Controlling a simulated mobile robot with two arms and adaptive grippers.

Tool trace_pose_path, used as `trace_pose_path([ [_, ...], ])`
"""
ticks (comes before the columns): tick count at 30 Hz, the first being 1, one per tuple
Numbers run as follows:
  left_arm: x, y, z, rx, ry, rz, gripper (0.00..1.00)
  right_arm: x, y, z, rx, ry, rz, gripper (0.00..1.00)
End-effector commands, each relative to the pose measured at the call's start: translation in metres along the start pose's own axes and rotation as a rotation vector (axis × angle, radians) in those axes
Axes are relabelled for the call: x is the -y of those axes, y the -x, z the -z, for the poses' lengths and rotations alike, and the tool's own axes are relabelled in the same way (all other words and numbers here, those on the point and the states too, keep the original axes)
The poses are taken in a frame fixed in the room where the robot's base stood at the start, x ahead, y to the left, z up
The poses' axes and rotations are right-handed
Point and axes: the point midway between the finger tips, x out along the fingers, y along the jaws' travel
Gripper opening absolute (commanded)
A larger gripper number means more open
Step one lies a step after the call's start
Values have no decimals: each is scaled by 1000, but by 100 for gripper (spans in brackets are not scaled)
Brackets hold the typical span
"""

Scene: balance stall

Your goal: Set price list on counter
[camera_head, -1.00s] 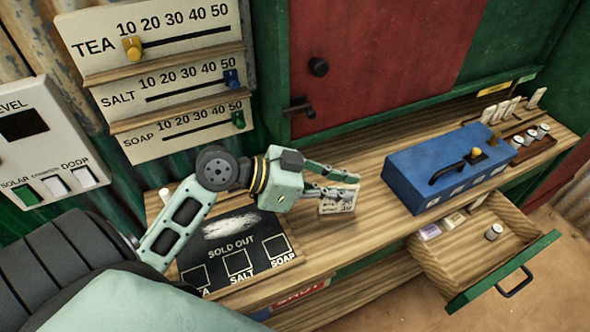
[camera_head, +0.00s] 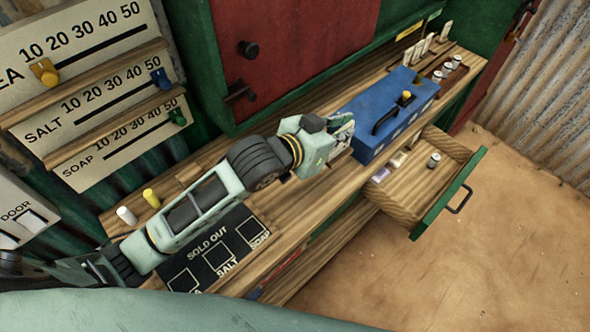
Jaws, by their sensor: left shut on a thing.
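My left gripper (camera_head: 345,130) reaches along the wooden counter (camera_head: 232,189) from the left and is shut on the price list (camera_head: 341,139), a small pale card with dark print. The card is mostly hidden by the gripper. It is close beside the left end of the blue box; I cannot tell whether it touches the box or the counter. My right gripper is not in view.
The blue box (camera_head: 383,142) with a black handle stands on the counter. An open drawer (camera_head: 421,181) juts out in front. A sold-out board (camera_head: 217,247) lies at the near left.

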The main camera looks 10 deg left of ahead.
Motion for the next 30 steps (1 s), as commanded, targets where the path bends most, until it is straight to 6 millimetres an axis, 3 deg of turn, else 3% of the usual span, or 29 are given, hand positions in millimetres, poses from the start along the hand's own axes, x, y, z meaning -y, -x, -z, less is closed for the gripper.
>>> trace_pose_path([
  [3,-8,-6,12,-1,2,11,0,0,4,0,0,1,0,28],
  [8,-7,-8,10,4,6,19,0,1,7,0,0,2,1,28],
  [21,63,25,-61,9,7,20,0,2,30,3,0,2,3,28],
  [30,78,29,-85,4,12,17,0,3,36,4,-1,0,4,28],
])
